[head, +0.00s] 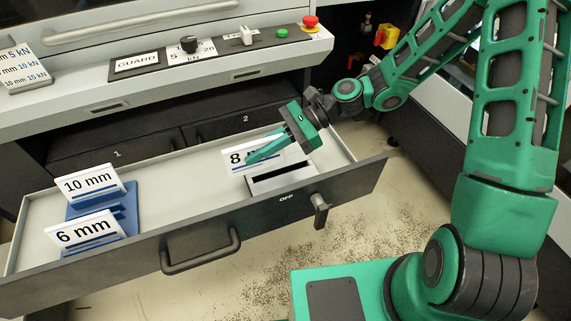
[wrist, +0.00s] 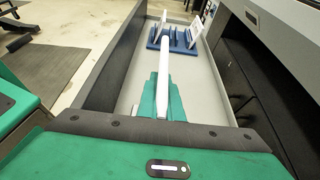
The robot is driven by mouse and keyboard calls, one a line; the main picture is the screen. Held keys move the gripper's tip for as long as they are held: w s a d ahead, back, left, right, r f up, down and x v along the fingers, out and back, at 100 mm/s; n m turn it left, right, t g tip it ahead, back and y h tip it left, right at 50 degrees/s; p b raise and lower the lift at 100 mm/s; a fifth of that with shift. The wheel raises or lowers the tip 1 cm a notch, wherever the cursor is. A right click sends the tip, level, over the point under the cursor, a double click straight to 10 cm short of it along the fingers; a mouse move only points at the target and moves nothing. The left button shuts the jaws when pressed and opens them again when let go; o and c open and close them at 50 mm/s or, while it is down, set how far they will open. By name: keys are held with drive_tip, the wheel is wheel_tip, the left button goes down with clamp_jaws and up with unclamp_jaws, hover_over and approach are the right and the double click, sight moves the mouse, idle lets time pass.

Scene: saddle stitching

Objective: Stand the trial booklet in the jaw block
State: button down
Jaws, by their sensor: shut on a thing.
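A white booklet marked with an 8 (head: 236,160) is held in my green gripper (head: 264,152), whose fingers cover part of its label. In the wrist view the booklet (wrist: 163,80) shows edge-on as a narrow white strip between the two green fingers (wrist: 163,98). A light grey block with a dark slot (head: 290,187), which looks like the jaw block, sits at the right of the open drawer. The booklet is upright just behind and left of the slot in the head view. I cannot tell whether its lower edge touches anything.
A blue rack (head: 132,222) at the drawer's left holds booklets marked 10 mm (head: 92,184) and 6 mm (head: 84,232); it also shows in the wrist view (wrist: 178,40). The drawer front (head: 150,248) has a handle and a lever (head: 319,210). The drawer's middle is clear.

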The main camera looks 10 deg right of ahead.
sight(282, 155)
drive_tip(key=d+f, duration=0.1)
drive_tip(key=d, duration=0.1)
drive_tip(key=w+d+f, duration=0.1)
drive_tip(key=d, duration=0.1)
drive_tip(key=w+d+f, duration=0.1)
drive_tip(key=d+f, duration=0.1)
drive_tip(key=shift+w, duration=0.2)
drive_tip(key=shift+f, duration=2)
drive_tip(key=c, duration=1.9)
unclamp_jaws()
drive_tip(key=v, duration=1.2)
drive_tip(key=shift+r, duration=0.1)
